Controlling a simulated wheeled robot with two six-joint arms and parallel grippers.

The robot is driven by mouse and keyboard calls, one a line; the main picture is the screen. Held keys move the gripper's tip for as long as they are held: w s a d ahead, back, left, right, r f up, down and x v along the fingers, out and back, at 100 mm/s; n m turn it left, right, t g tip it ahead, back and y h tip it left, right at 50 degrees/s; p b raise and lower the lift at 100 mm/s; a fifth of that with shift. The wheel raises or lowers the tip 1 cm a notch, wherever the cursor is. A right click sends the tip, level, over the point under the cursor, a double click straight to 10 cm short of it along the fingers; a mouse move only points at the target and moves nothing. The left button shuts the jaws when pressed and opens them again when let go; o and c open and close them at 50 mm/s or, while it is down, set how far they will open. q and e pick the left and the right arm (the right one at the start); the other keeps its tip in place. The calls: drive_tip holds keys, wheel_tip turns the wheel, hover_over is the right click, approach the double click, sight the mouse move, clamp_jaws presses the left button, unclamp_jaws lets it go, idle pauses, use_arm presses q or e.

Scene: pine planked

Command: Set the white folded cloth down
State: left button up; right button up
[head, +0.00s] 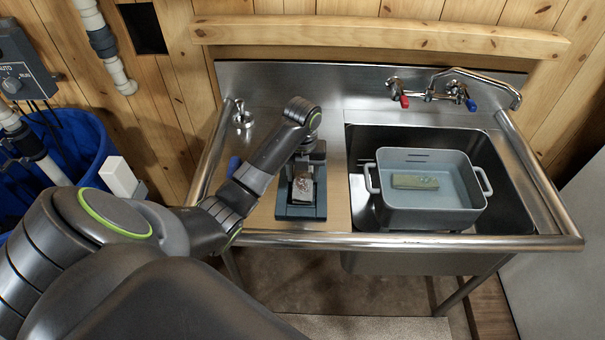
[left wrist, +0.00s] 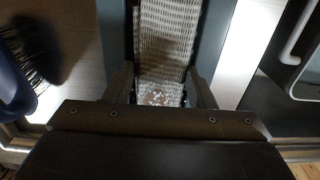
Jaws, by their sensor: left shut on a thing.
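The white folded cloth (head: 303,188) is a small, pale, textured piece at my left gripper (head: 305,172) in the head view. In the left wrist view the cloth (left wrist: 165,40) shows a woven pattern and runs between the fingers of my left gripper (left wrist: 163,95), which is shut on it. The cloth is over a dark blue-grey tray (head: 300,212) on the left drainboard. The tray also shows on both sides of the cloth in the left wrist view (left wrist: 213,35). I cannot tell whether the cloth touches the tray. My right gripper is not in view.
A grey tub (head: 430,212) with a green block (head: 414,182) in it stands in the sink basin (head: 512,215) at the right. A blue-handled brush (left wrist: 12,85) lies left of the tray. A tap (head: 455,92) is at the back. The drainboard behind the tray has free room.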

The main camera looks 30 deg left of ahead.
sight(303, 174)
use_arm(q)
drive_tip(key=shift+s+d+f, duration=0.2)
drive_tip(key=shift+s+f, duration=0.25)
drive_tip(key=shift+f, duration=0.3)
drive_tip(key=o, duration=0.9)
drive_tip(key=shift+o, duration=0.4)
drive_tip(key=shift+w+d+r, duration=0.1)
drive_tip(key=shift+w+r, duration=0.15)
drive_tip(key=shift+r, duration=0.1)
drive_tip(key=r, duration=0.1)
drive_tip(key=r+p, duration=0.1)
drive_tip(key=r, duration=0.2)
drive_tip(key=shift+w+a, duration=0.3)
drive_tip(key=shift+a, duration=0.05)
wheel_tip(303, 174, up, 9)
drive_tip(key=p, duration=0.8)
drive_tip(key=shift+f+p, duration=0.2)
drive_tip(key=shift+p, duration=0.1)
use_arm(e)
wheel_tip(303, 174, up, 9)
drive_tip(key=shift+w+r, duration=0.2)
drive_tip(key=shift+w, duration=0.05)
use_arm(q)
drive_tip(key=shift+s+f, duration=0.1)
